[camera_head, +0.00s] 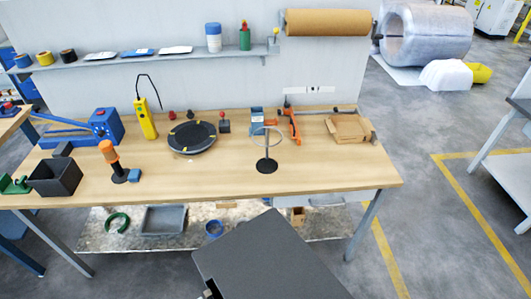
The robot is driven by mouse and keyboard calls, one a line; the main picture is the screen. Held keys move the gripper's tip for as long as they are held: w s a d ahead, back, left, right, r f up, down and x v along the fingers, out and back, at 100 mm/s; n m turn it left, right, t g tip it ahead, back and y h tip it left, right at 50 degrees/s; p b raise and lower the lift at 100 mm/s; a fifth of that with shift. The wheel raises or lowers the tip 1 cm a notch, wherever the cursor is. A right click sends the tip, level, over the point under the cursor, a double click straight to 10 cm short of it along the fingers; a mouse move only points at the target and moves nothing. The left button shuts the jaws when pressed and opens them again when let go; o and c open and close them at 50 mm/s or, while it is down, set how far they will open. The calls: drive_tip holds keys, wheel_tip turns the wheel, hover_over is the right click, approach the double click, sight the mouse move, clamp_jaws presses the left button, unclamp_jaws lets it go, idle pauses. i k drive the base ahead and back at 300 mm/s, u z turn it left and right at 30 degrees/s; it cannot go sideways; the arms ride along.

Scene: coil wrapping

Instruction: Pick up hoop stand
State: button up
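The hoop stand (267,165) stands upright on the wooden workbench (330,182), near the middle of its front half. It has a round black base, a thin post and a thin pale ring at the top. Nothing touches it that I can see. A dark grey slab (265,262) at the bottom of the view looks like a part of my own body, with a small black and white piece at its lower left edge. I cannot make out my gripper's fingers in this view.
Behind the stand are a blue box (257,119) and an orange tool (294,125). A black round turntable (192,137) lies to the left, a cardboard tray (349,128) to the right. An orange-handled tool (109,156) stands further left. The bench around the stand's base is clear.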

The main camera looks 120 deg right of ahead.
sight(267, 165)
drive_tip(key=z, duration=0.05)
drive_tip(key=k, duration=1.55)
drive_tip(key=z, duration=0.55)
